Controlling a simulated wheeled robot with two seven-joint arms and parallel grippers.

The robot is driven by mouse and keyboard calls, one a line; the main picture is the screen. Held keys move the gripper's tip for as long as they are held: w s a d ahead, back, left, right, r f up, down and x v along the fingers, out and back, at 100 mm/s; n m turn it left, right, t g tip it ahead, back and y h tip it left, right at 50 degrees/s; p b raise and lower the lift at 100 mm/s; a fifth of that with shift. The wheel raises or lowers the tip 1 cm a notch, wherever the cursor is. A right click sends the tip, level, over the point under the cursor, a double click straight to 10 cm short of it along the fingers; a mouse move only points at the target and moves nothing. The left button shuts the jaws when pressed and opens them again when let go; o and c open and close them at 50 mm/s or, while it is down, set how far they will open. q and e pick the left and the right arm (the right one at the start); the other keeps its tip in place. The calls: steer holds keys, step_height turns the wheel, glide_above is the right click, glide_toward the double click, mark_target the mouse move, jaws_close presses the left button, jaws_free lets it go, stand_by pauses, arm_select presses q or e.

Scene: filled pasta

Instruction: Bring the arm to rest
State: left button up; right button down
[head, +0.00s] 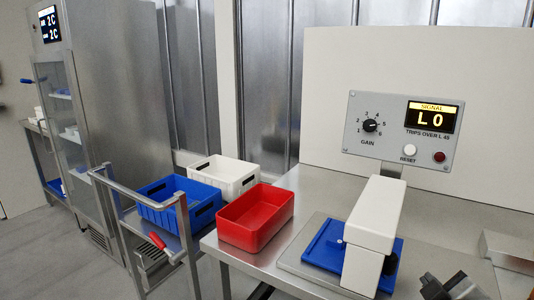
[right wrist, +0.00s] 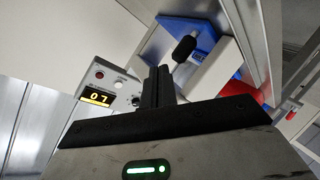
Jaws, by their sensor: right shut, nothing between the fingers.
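My right gripper (head: 446,286) is at the bottom right edge of the head view, over the steel table (head: 270,262) and right of the white arched device (head: 375,215). In the right wrist view its two black fingers (right wrist: 160,74) are together with nothing between them. Most of the right arm is out of the head view. My left gripper is not in view.
The white device stands over a blue plate (head: 322,247). Behind is a grey panel (head: 362,148) reading "L 0". A red bin (head: 256,240) sits at the table's left. A trolley holds a blue crate (head: 155,213) and white crate (head: 240,180).

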steer(key=s+a+f+m+g+y, duration=0.1)
steer(key=s+a+f+m+g, duration=0.15)
steer(key=s+f, duration=0.4)
steer(key=s+a+f+m+g+y, duration=0.1)
steer(key=s+a+f+g, duration=0.25)
steer(key=s, duration=0.55)
steer(key=s+a+f+m+g+y, duration=0.1)
steer(key=s+a+f+m+g, duration=0.1)
steer(key=s+a+f+g, duration=0.45)
steer(key=w+a+f+t+y+b, duration=0.3)
steer(key=w+f+t+b, duration=0.2)
steer(key=f+t+b, duration=0.4)
steer(key=shift+w+a+f+y, duration=0.3)
steer(key=shift+w+f+y, duration=0.1)
steer(key=shift+f, duration=0.4)
steer(key=shift+t, duration=0.25)
